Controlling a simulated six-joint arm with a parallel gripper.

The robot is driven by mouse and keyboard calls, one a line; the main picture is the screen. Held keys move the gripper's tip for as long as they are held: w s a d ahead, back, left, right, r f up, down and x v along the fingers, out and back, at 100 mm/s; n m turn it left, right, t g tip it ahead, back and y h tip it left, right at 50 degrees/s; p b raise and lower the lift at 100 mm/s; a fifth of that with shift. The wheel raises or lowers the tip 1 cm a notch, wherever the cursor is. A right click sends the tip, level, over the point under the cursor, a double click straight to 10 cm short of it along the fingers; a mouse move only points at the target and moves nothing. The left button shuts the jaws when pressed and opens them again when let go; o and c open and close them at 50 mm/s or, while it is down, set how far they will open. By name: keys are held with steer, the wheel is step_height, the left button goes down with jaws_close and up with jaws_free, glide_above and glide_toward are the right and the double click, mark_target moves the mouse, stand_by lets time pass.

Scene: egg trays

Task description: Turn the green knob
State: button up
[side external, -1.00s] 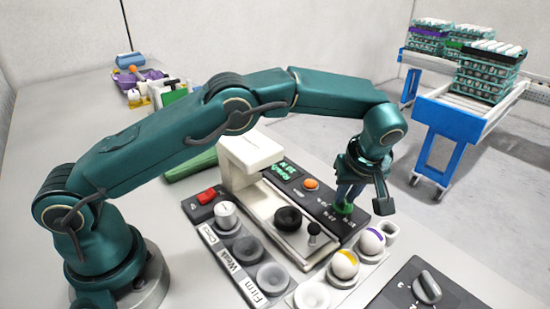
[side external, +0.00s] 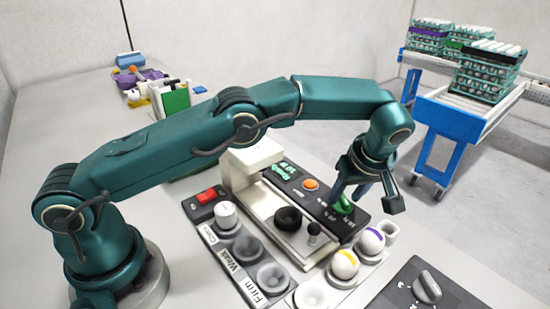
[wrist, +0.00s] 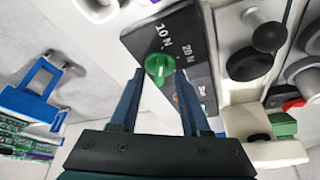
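The green knob (side external: 343,204) sits on the dark control panel of the test device. Its raised handle lies at a slant. In the wrist view the knob (wrist: 159,67) lies between the fingertips, near labels reading 10 N and 20 N. My gripper (side external: 351,193) is just above the knob, pointing down, with its fingers spread. In the wrist view my gripper (wrist: 161,74) is open, with gaps on both sides of the knob and nothing held.
A black knob (side external: 288,219) stands in front. Eggs with yellow (side external: 345,264) and purple (side external: 372,241) bands sit close by. A grey dial (side external: 428,287) is at front right.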

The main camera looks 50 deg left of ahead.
steer(key=shift+v, duration=2.55)
